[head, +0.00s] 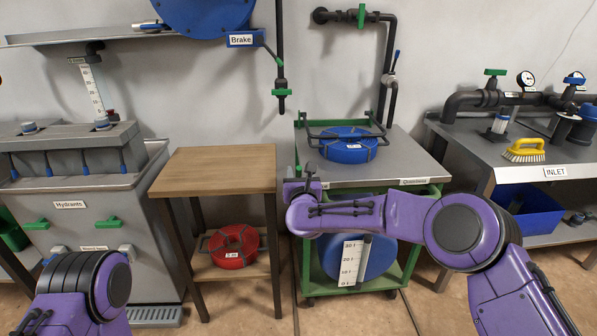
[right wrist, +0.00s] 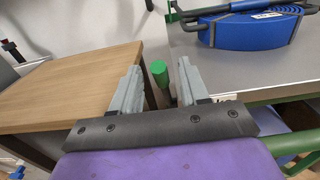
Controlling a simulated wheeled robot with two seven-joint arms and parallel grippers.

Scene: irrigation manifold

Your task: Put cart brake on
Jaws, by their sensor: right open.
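The cart (head: 412,163) has a grey top and a green frame and stands right of the wooden table. A green-ended upright handle (right wrist: 159,73), which may be the cart's brake lever, shows in the right wrist view at the cart's left edge. My right gripper (head: 304,171) is at that corner in the head view. In the right wrist view the open fingers (right wrist: 156,85) stand on either side of the green handle, with gaps visible. My arm hides the cart's near left corner in the head view. My left gripper is out of view.
A blue hose coil (head: 347,149) in a black holder lies on the cart. The wooden table (head: 215,170) stands close on the left, with a red coil (head: 233,246) on its shelf. A blue drum's label (head: 241,40) reads "Brake". The INLET bench (head: 490,160) is at right.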

